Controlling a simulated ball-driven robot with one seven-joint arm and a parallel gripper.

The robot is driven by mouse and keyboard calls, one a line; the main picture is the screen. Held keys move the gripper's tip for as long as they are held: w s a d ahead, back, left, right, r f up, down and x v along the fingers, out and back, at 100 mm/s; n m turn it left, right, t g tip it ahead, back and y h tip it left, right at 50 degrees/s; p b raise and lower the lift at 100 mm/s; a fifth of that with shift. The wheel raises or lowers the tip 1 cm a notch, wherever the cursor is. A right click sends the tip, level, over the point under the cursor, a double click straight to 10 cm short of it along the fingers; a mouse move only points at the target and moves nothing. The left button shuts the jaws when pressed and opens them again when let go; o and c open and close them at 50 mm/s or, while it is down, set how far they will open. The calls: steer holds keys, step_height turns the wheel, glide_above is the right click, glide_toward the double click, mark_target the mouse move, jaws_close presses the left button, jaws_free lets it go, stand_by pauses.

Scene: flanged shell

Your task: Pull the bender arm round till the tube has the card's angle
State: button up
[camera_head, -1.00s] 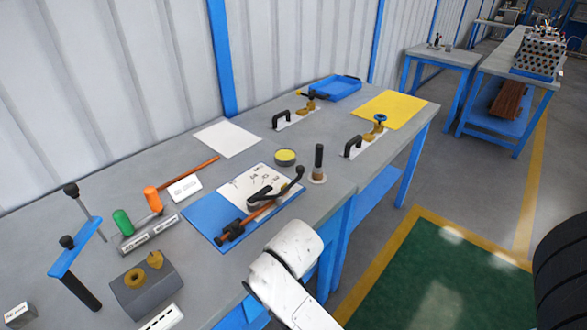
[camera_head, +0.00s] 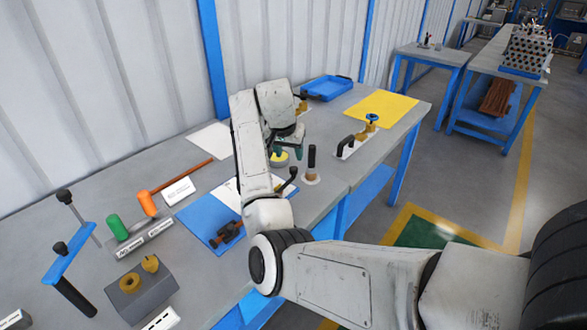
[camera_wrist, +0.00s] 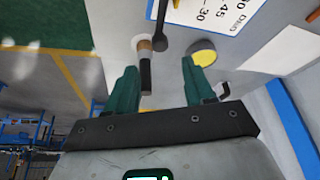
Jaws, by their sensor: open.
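The tube bender lies on a blue mat (camera_head: 194,215) on the bench. Its near end with the copper tube (camera_head: 228,234) shows, and the black end of the bender arm (camera_head: 291,181) sticks out right of my arm. My arm hides the middle of the bender and the tube's angle. The white angle card (camera_head: 226,192) is mostly covered; its printed numbers show in the wrist view (camera_wrist: 215,12). My gripper (camera_head: 289,152), with green fingers, is open and empty above the bench, beyond the bender arm. In the wrist view the dark bender arm (camera_wrist: 160,28) lies ahead of the open fingers (camera_wrist: 160,80).
A black upright post (camera_head: 312,157) stands close right of my gripper; it also shows in the wrist view (camera_wrist: 146,68). A yellow-topped round tin (camera_head: 280,159) is beside the fingers. Toggle clamps (camera_head: 352,144), a blue tray (camera_head: 328,88) and a yellow sheet (camera_head: 382,108) lie farther back.

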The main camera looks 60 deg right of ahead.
mark_target(294, 168)
steer(key=p+x, duration=0.1)
steer(key=x, duration=0.9)
steer(key=shift+d+f, duration=0.2)
steer(key=shift+d, duration=0.1)
steer(key=shift+c, duration=0.3)
jaws_close()
